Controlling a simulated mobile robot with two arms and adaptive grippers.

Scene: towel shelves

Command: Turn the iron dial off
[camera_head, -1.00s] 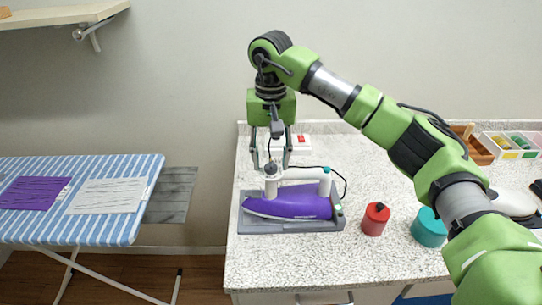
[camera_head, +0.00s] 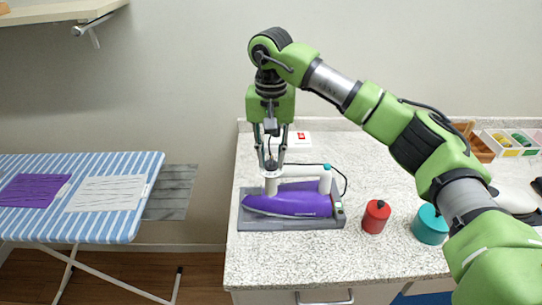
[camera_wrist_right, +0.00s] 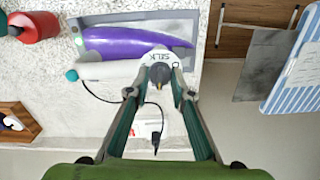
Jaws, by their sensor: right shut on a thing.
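The purple iron (camera_head: 290,203) with a white handle lies on a grey rest (camera_head: 240,222) on the speckled counter; it also shows in the right wrist view (camera_wrist_right: 130,40). Its round dial (camera_wrist_right: 160,57), on a post at the left end of the handle, bears the word "SILK" in the right wrist view. My right gripper (camera_head: 271,166) points down from above and is shut on the dial, with a fingertip on each side of it. The fingers hide part of the dial in the head view. My left gripper is not in view.
A red pot (camera_head: 375,216) and a teal pot (camera_head: 429,225) stand right of the iron. A white box with a red switch (camera_head: 301,137) and the cord lie behind it. A striped ironing board (camera_head: 92,230) stands left. The counter front is clear.

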